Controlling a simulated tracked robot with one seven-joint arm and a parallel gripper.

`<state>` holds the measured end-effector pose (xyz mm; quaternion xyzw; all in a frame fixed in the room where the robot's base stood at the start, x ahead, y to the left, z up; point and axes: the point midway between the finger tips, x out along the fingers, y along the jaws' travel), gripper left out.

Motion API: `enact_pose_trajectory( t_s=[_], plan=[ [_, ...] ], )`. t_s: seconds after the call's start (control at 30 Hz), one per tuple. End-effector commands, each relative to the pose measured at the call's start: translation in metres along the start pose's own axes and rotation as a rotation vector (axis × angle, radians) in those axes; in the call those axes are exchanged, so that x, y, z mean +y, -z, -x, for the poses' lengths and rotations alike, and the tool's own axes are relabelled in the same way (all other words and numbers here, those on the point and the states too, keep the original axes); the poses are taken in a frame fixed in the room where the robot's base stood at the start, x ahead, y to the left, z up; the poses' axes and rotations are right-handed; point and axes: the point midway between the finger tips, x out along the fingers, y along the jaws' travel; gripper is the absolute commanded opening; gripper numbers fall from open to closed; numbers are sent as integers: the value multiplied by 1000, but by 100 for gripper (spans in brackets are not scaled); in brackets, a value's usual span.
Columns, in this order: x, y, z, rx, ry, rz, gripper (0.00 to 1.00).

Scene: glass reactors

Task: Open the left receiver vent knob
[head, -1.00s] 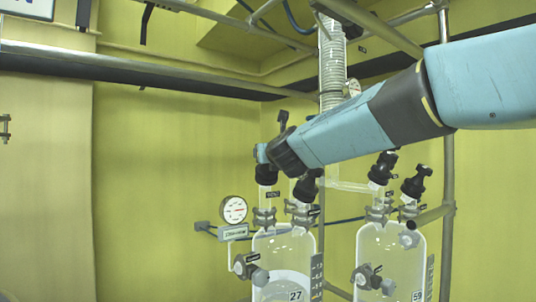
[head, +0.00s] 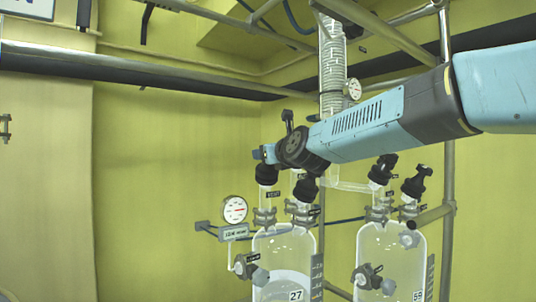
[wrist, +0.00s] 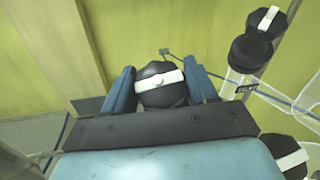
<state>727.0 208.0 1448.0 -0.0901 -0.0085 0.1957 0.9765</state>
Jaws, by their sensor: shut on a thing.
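The left receiver (head: 284,252) is a clear glass vessel marked 27, with pale contents in its lower part. Its vent knob (head: 267,174) is black and sits on the left neck, above a small label. In the wrist view the vent knob (wrist: 160,88) is a round black cap with a white bar, tilted slightly up to the right. My gripper (wrist: 161,85) has its two blue fingers on either side of this knob and is shut on it. In the head view my gripper (head: 263,154) comes down from above; the knob's top is partly hidden.
A second black knob (head: 306,188) stands close to the right on the same vessel. The right receiver (head: 390,255), marked 59, carries two more black knobs. A pressure gauge (head: 235,210) is at the left. A metal upright (head: 447,190) stands at the right.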

Motion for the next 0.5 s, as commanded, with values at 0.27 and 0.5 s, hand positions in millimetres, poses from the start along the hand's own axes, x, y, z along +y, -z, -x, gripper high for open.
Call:
enact_pose_trajectory(
  t_s=[0.27,0.5],
  plan=[
    [3,0,0,-1,-57,30,27],
    [2,0,0,-1,-100,55,27]
  ],
)
